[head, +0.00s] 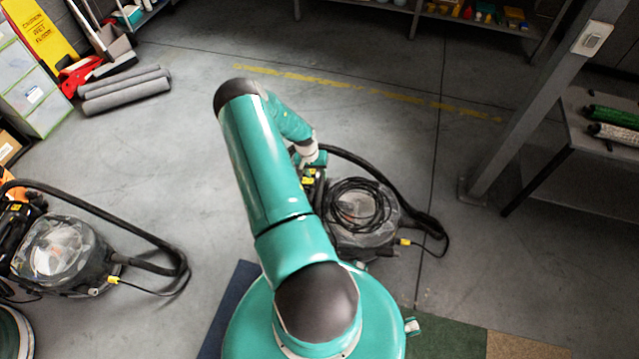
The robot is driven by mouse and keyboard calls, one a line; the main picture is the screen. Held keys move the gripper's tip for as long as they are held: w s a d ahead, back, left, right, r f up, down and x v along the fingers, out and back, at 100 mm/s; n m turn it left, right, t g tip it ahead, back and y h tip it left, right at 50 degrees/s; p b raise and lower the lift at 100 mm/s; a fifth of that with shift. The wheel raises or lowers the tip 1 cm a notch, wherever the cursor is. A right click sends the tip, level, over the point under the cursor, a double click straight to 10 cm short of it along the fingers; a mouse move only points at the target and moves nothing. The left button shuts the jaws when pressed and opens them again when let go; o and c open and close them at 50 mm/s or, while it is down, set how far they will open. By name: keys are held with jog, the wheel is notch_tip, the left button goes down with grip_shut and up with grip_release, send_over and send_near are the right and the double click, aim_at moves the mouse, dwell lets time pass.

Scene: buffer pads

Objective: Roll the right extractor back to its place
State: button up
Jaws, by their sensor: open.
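The right extractor (365,222) stands on the grey floor just beyond my body, right of the picture's middle. It has a dark round tank, a coiled black cable on top, a black hose curving to its right and a yellow plug. My gripper (312,160) is at the extractor's upper left side, close to its hose and yellow-marked part. My own arm hides part of it, and the fingertips are too small to tell whether they touch. A second, similar extractor (55,250) stands at the far left.
A metal post (535,100) and a bench (570,145) with rolls stand at the right. Grey rolls (125,90) lie at the upper left near a yellow wet-floor sign (42,32). A faded yellow line (370,90) crosses clear floor. Blue and green mats (450,337) lie near me.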

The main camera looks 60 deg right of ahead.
aim_at(320, 185)
jog(key=f, duration=0.4)
jog(key=s+f, duration=0.1)
jog(key=f, duration=0.1)
jog(key=shift+s+d+f, duration=0.1)
jog(key=shift+d+f, duration=0.1)
jog(key=shift+f, duration=0.1)
jog(key=shift+c, duration=0.4)
grip_shut()
